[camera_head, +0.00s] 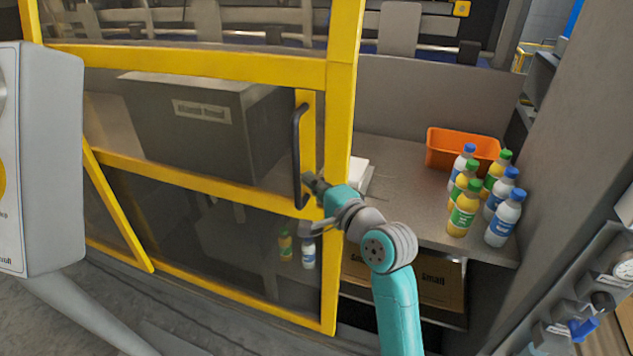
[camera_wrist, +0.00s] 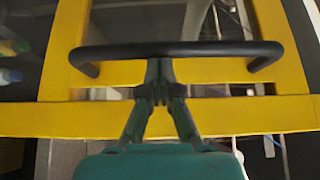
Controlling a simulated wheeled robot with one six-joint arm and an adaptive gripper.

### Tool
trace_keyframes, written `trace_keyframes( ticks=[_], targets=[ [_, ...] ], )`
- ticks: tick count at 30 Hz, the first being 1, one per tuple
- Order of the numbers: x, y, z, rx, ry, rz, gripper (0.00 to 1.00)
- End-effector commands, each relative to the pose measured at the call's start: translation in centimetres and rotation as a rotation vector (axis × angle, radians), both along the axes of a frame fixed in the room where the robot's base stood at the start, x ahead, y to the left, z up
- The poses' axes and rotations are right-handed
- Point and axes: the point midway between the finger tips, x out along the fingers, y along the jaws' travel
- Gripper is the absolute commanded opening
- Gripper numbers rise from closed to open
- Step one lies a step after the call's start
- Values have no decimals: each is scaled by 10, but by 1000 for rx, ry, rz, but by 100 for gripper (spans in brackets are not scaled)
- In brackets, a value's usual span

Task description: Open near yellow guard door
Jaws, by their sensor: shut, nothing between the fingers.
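The near yellow guard door (camera_head: 343,100) has clear panels and fills the left and middle of the head view; its yellow frame (camera_wrist: 60,118) spans the wrist view. Its right edge stands clear of any post, and the counter beyond it is uncovered. A black bar handle (camera_head: 297,155) is fixed upright on the frame near that edge; it also crosses the wrist view (camera_wrist: 215,48). My gripper (camera_head: 311,181) is at the lower part of the handle. In the wrist view its fingertips (camera_wrist: 158,68) are together at the bar, with nothing between them; contact is unclear.
A grey counter (camera_head: 395,205) right of the door holds an orange bin (camera_head: 445,150) and several bottles (camera_head: 463,210). A cardboard box (camera_head: 425,283) sits below. A grey cabinet (camera_head: 40,150) stands at the left. A grey machine wall with gauges (camera_head: 590,290) is at the right.

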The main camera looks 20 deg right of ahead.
Motion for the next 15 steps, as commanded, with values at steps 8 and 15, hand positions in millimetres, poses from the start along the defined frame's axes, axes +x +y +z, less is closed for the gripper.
trace_keyframes(
  ticks=[8, 15],
  targets=[
    [2, 3, 0, 0, 0, 1, 0],
    [23, 37, 1, 1, -1, 10, 0]
  ],
)
